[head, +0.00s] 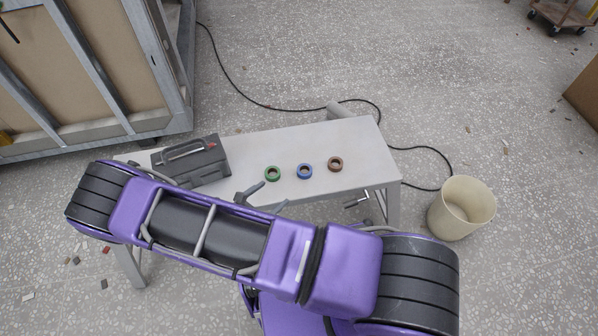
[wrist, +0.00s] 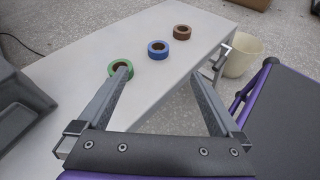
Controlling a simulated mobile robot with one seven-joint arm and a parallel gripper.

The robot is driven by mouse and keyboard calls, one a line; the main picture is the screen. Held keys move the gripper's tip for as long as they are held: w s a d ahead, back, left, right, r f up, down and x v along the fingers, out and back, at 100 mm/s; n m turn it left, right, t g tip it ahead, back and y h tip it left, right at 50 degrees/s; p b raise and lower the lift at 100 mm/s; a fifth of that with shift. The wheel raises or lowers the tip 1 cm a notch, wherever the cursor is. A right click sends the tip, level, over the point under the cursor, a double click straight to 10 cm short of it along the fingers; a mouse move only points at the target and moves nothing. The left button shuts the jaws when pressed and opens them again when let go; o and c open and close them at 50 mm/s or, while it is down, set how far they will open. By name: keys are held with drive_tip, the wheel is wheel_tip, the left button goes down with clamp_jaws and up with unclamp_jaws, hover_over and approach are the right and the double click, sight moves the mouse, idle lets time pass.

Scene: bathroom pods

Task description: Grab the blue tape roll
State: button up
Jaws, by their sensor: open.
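The blue tape roll (head: 304,171) lies flat on the white table (head: 352,140), between a green tape roll (head: 272,173) and a brown tape roll (head: 335,163). In the wrist view the blue roll (wrist: 158,49) is ahead of my gripper (wrist: 159,72), apart from it and in line with the gap between the fingers. My gripper is open and empty. Its left fingertip covers part of the green roll (wrist: 113,70) in that view. The brown roll (wrist: 182,32) is farther off. In the head view my arm hides much of my gripper.
A dark grey toolbox (head: 199,163) stands on the table's left part. A beige bin (head: 461,208) is on the floor to the right of the table. A black cable (head: 262,103) runs on the floor behind. The table around the rolls is clear.

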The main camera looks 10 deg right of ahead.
drive_tip(key=f+n, duration=0.1)
drive_tip(key=f, duration=0.1)
drive_tip(key=b, duration=0.1)
approach(302, 173)
drive_tip(key=w+d+f, duration=0.1)
drive_tip(key=w+d, duration=0.1)
drive_tip(key=shift+d+f+y, duration=0.3)
drive_tip(key=shift+d+f, duration=0.05)
drive_tip(key=shift+d, duration=0.05)
drive_tip(key=shift+r+b+x, duration=0.15)
drive_tip(key=shift+b+x, duration=0.15)
drive_tip(key=shift+x, duration=1.1)
drive_tip(key=shift+r+b+x, duration=0.1)
drive_tip(key=shift+b+x, duration=0.15)
drive_tip(key=shift+x, duration=1.2)
drive_tip(key=shift+w, duration=0.15)
drive_tip(key=c, duration=1.4)
drive_tip(key=shift+r, duration=0.1)
drive_tip(key=shift+c, duration=0.2)
